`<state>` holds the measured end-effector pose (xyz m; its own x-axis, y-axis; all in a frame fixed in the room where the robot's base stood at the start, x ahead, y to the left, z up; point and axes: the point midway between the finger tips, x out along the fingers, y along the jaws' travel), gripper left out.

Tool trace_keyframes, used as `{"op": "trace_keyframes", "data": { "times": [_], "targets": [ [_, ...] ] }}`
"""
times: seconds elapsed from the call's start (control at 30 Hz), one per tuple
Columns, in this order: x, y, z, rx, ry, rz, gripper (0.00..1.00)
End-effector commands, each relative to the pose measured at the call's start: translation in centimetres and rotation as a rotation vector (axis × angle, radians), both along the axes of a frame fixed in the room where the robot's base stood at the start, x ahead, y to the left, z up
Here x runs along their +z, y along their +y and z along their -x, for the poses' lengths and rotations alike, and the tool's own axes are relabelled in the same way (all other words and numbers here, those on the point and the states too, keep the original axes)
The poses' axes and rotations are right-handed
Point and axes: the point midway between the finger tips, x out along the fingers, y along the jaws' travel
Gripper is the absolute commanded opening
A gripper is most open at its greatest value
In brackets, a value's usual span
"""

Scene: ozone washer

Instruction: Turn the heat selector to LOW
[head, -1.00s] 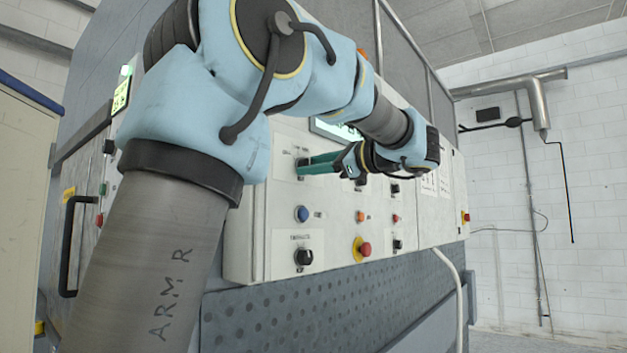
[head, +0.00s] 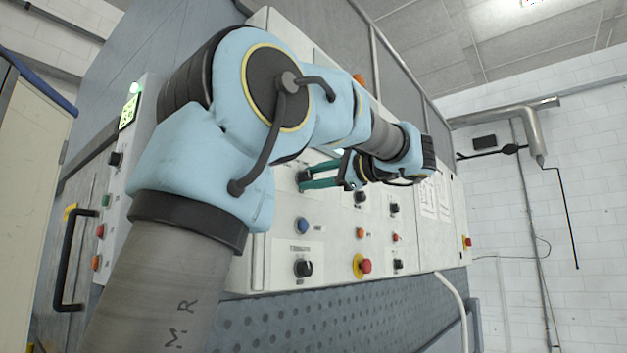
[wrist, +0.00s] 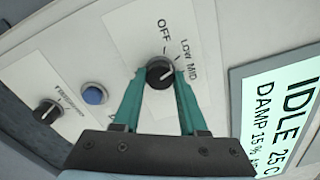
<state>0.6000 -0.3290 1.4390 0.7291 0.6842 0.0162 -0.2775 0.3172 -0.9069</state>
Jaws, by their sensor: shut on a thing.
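The heat selector is a black round knob (wrist: 160,72) on a pale panel, with OFF, LOW and MID printed around its upper and right side in the wrist view. Its pointer is too small to read for certain, so I cannot tell which mark it faces. My gripper (wrist: 158,76) has its two teal fingers on either side of the knob, shut on it. In the head view my gripper (head: 304,181) reaches the upper left of the control panel (head: 330,215), where its fingertips largely hide the knob.
A blue button (wrist: 94,95) and another black knob (wrist: 47,111) sit left of the selector in the wrist view. A lit display (wrist: 285,110) reads IDLE at the right. A red emergency button (head: 365,266) is lower on the panel.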

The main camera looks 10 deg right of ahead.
Motion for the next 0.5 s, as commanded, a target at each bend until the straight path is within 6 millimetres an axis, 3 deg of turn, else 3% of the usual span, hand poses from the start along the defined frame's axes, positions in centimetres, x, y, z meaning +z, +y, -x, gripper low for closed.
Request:
{"op": "trace_keyframes", "data": {
  "times": [0.2, 0.23, 0.5],
  "targets": [
    [-0.06, 0.0, 0.02, 0.0, 0.001, 0.0, 0.0],
    [-0.06, -0.01, 0.02, 0.0, 0.001, 0.0, 0.43],
    [-0.04, -0.01, 0.0, 0.0, 0.002, -0.001, 0.72]
  ]
}}
